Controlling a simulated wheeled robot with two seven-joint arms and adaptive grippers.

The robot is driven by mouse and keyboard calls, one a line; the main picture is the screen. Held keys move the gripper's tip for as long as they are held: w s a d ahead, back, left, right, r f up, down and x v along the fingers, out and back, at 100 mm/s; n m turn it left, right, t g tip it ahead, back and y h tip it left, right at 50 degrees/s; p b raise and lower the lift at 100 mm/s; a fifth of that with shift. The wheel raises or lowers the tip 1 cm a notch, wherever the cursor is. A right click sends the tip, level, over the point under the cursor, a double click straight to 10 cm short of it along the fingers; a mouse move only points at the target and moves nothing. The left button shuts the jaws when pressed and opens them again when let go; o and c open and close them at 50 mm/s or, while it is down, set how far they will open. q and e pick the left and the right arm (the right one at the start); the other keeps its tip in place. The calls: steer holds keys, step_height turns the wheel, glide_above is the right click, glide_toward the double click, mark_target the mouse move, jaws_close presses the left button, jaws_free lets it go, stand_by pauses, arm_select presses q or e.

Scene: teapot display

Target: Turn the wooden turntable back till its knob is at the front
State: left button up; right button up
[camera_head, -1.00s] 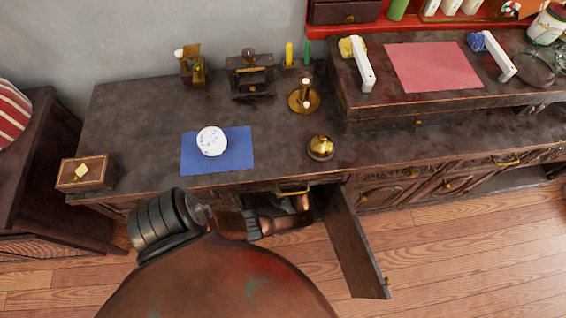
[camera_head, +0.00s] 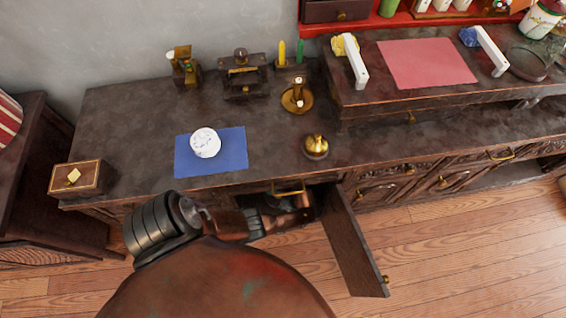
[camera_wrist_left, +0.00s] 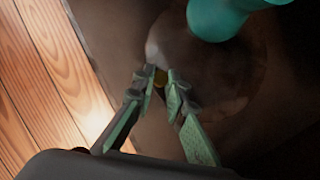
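In the left wrist view a round dark brown wooden turntable (camera_wrist_left: 222,98) fills the dim middle of the cabinet. A teal teapot-like piece (camera_wrist_left: 213,18) stands at the top, partly cut off. My left gripper (camera_wrist_left: 162,78) has one fingertip on each side of the knob; I cannot tell whether they press on it. In the head view my left gripper (camera_head: 263,220) is inside the low cabinet, largely hidden by shadow and my arm. My right gripper is not in view.
The cabinet door (camera_head: 354,245) stands open right of my arm. The dark counter (camera_head: 115,127) above carries a blue mat (camera_head: 229,161) with a white lidlike piece (camera_head: 205,143), a brass bell (camera_head: 316,147) and a candlestick (camera_head: 298,100). A wooden box (camera_head: 82,178) sits at its left end.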

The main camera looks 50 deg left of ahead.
arm_select(q)
steer(key=o, duration=0.5)
steer(key=shift+d, duration=0.1)
steer(key=shift+c, duration=0.2)
steer(key=v, duration=1.2)
